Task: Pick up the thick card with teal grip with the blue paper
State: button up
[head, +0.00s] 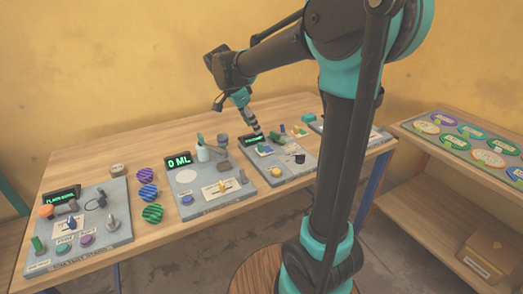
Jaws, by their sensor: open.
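My gripper (254,125) hangs over the back of the third grey panel (287,172), close to its dark display. Its fingers are small in this view, and nothing shows between them. A small pale piece with blue and yellow-green parts (265,150) lies on the panel just below the fingertips. Another small pale piece with coloured parts (298,131) lies at the panel's back right. Both are too small to tell which one is the thick card with teal grip and blue paper. A gap between the fingertips and the nearer piece cannot be judged.
A second grey panel (205,204) with a "0 ML" display and a left panel (82,250) with knobs share the wooden table (135,147). Striped discs (148,190) lie between them. A tray of oval labelled pieces (443,135) stands on the right shelf, above a box (487,252).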

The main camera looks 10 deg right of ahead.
aim_at(261, 143)
jog(key=x, duration=1.1)
jog(key=shift+r, duration=0.1)
jog(key=shift+c, duration=0.5)
grip_shut()
